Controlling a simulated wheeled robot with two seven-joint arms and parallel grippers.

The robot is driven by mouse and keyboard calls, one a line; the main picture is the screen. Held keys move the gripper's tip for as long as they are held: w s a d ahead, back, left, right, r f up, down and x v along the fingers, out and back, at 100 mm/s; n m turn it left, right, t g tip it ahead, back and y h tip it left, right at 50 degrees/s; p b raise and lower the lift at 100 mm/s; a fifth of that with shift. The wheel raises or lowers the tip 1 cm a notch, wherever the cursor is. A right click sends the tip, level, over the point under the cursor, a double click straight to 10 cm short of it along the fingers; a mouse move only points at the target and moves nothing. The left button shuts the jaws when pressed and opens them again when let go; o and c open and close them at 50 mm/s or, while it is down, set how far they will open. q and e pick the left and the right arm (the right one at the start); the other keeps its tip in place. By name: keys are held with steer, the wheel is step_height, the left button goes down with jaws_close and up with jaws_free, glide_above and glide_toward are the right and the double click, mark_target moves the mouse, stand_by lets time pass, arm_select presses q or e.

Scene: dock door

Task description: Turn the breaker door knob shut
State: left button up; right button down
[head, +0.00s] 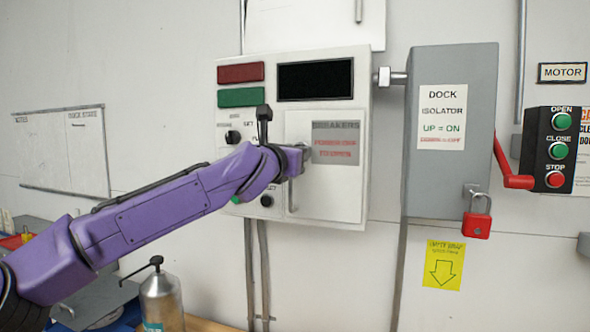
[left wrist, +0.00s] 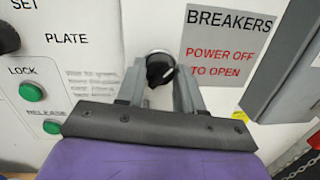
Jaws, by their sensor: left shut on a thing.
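The breaker door (head: 345,205) is a light panel on the right of the white control box, with a grey "BREAKERS, POWER OFF TO OPEN" label. It appears closed against the box. Its knob (left wrist: 159,68) is black with a pale pointer mark, at the door's left side, and shows in the left wrist view. My left gripper (head: 304,155) reaches in from the left at the door's left edge. In the left wrist view its fingers (left wrist: 160,82) stand on either side of the knob, shut on it. In the head view the gripper hides the knob.
A grey dock isolator box (head: 425,180) with a red handle (head: 513,170) and red padlock (head: 476,222) hangs to the right. A motor button station (head: 549,150) is farther right. A bottle (head: 161,300) stands below my left arm. The wall below the control box has conduits (head: 257,270).

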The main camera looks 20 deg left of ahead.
arm_select(q)
steer(key=shift+d+f+n+y+b, duration=0.1)
steer(key=shift+n+y+b, duration=0.25)
steer(key=shift+n+b, duration=1.65)
steer(key=shift+f+n+y+b, duration=0.1)
steer(key=shift+n+y+b, duration=0.25)
steer(key=shift+n+b, duration=1.6)
steer(key=shift+n+p, duration=0.4)
steer(key=shift+n, duration=0.15)
steer(key=o, duration=1)
steer(key=shift+w, duration=0.1)
steer(key=shift+o, duration=0.2)
steer(key=shift+r, duration=0.1)
steer(key=s+f+b, duration=0.1)
steer(key=s+b, duration=0.3)
steer(key=s, duration=0.6)
steer(key=shift+s+a+b, duration=0.2)
steer(key=shift+s+b, duration=0.1)
